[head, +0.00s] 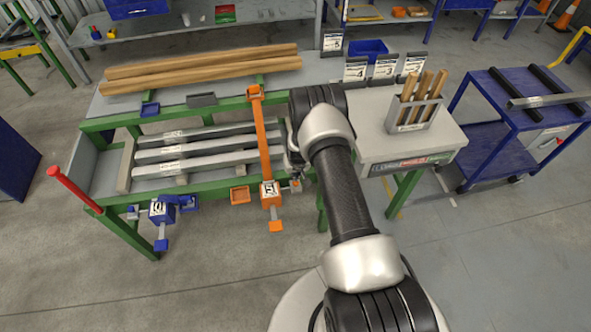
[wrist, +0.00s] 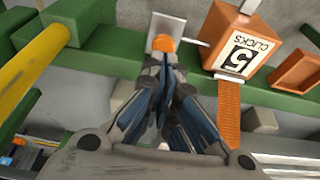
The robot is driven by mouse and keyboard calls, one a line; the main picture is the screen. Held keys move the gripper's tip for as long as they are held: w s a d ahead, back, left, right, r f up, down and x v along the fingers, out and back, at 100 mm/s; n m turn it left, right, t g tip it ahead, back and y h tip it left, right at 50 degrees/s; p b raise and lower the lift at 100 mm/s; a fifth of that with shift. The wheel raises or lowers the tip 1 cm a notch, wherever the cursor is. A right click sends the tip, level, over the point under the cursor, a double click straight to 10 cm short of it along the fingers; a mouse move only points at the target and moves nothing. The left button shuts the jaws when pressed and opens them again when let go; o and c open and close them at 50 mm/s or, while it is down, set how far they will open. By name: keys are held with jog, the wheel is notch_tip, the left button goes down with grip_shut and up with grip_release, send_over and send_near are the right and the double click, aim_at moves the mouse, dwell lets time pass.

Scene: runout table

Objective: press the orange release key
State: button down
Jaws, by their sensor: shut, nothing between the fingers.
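The orange key (wrist: 163,43) is a small rounded piece on a grey plate (wrist: 180,28) in the wrist view. It sits beside the orange box (wrist: 236,40) marked "5 CLICKS". That box also shows in the head view (head: 269,188), at the near end of an orange strap (head: 262,135) across the bars. My gripper (wrist: 163,64) is shut and empty, its fingertips close to the key. I cannot tell whether they touch it. In the head view my gripper (head: 294,165) is partly hidden by my arm, to the right of the strap.
Several grey bars (head: 200,150) lie on the green-framed table. A blue clamp box (head: 161,212) and a red-topped post (head: 55,172) stand at its left. A grey side table (head: 375,145) holds wooden pieces. A blue cart (head: 485,125) stands at right. The near floor is clear.

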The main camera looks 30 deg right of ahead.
jog(key=shift+f, duration=0.65)
jog(key=shift+f, duration=0.1)
notch_tip(320, 180, down, 2)
jog(key=b, duration=0.2)
jog(key=shift+b, duration=0.35)
jog(key=shift+s, duration=0.2)
jog(key=shift+f, duration=0.1)
jog(key=r, duration=0.1)
jog(key=r+p, duration=0.1)
jog(key=r, duration=0.3)
jog(key=shift+w+r+p, duration=0.1)
jog(key=shift+w+p, duration=0.2)
jog(key=shift+p, duration=0.1)
jog(key=p+v, duration=0.2)
jog(key=v, duration=0.7)
jog(key=shift+s+r, duration=0.15)
jog(key=shift+s, duration=0.1)
jog(key=shift+a+r, duration=0.1)
